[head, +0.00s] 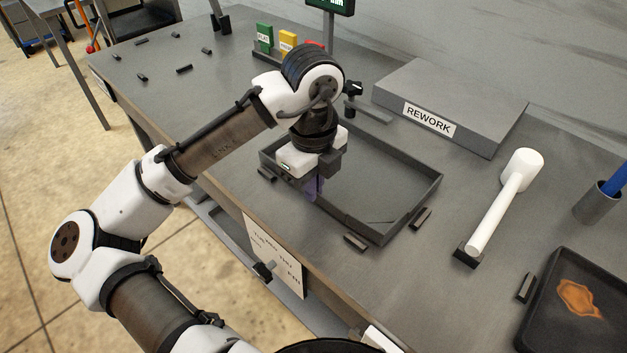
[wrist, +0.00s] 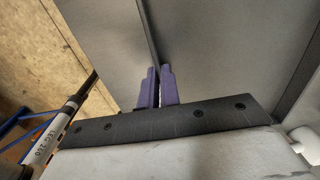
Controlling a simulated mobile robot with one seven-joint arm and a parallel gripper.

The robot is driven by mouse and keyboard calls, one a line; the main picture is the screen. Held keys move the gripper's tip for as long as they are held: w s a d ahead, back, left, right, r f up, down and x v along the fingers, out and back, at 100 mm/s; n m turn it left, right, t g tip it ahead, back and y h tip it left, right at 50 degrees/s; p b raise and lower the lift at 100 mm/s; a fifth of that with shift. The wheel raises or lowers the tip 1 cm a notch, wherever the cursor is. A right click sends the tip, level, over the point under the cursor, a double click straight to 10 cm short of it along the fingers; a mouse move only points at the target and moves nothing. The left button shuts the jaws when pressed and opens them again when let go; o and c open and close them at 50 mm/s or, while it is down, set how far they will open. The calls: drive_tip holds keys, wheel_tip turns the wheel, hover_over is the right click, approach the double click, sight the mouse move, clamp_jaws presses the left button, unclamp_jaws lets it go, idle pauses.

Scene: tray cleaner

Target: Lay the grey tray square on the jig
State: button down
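The grey tray (head: 412,208), a shallow walled rectangle, is at the middle of the bench, among low black blocks that look like the jig's stops. One block (head: 267,174) and another block (head: 355,242) are outside its near long wall, and a third block (head: 422,218) is beside its right end. I cannot tell whether the tray rests flat. My gripper (head: 313,187) is at the near wall, fingers down. In the wrist view the purple fingers (wrist: 161,88) stand on either side of the thin tray wall (wrist: 148,35), close against it. My arm hides the tray's left back part.
A raised grey REWORK platform (head: 480,105) stands behind the tray. A white mallet (head: 505,200) lies to the right, near a dark tray with an orange stain (head: 545,325). Green and yellow cards (head: 275,42) stand at the back. Several small blocks (head: 183,69) lie at the left.

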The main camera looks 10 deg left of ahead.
drive_tip(key=c, duration=1.5)
unclamp_jaws()
drive_tip(key=shift+c, duration=0.2)
